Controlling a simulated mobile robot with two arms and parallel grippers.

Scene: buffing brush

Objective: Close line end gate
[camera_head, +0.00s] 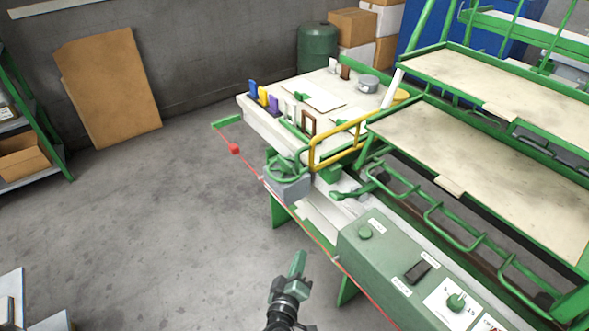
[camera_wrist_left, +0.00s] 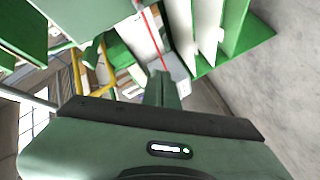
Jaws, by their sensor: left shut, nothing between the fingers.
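The line end gate appears to be the yellow tubular frame (camera_head: 341,143) at the near end of the white worktable, beside the green line frame. Yellow tubing also shows at the left of the left wrist view (camera_wrist_left: 79,72), partly cut off by green parts. I cannot tell from these views whether the gate is latched. My left gripper (camera_head: 298,263) is low in the head view, in front of the line and apart from the gate. Its fingers are together and empty, and they also show in the left wrist view (camera_wrist_left: 163,90). My right gripper is not in view.
A green control console (camera_head: 385,255) stands right of my left gripper. A green handwheel (camera_head: 284,167) on a grey box lies between gripper and gate. A red cord with a red block (camera_head: 234,149) runs along the line's front. Floor (camera_head: 170,220) at left is clear.

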